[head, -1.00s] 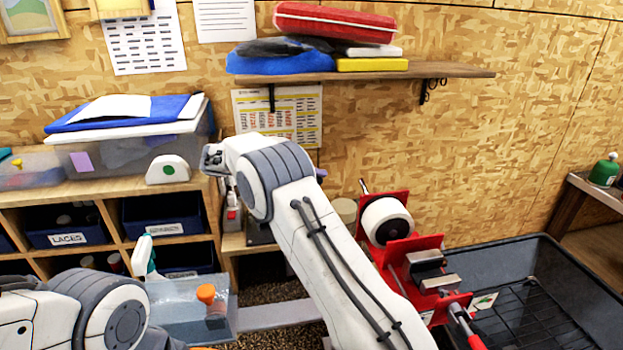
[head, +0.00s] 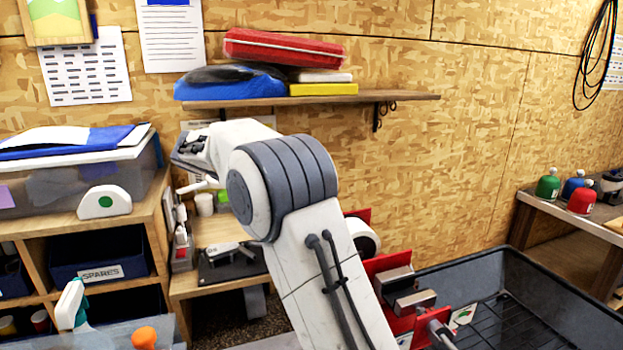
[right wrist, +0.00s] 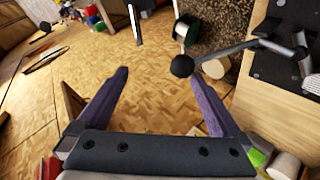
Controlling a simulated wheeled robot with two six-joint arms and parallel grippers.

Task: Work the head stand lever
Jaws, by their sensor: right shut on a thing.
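The head stand lever (right wrist: 235,53) is a grey rod with a black ball knob (right wrist: 182,65), seen in the right wrist view. It runs from a black plate (right wrist: 270,70) at the right. My right gripper (right wrist: 162,72) has two purple fingers on either side of the lever's knob end and is shut on it; the picture does not clearly show the contact, and the knob lies nearer the right finger. In the head view my right gripper (head: 185,152) is above a small wooden bench, largely hidden by my arm. My left gripper is out of view.
A black-based device (head: 232,264) lies on the small bench. A cubby shelf (head: 165,235) with bins stands at the left. A wall shelf (head: 410,97) hangs above. A red clamp (head: 390,264) and a dark tray (head: 585,310) are at the right.

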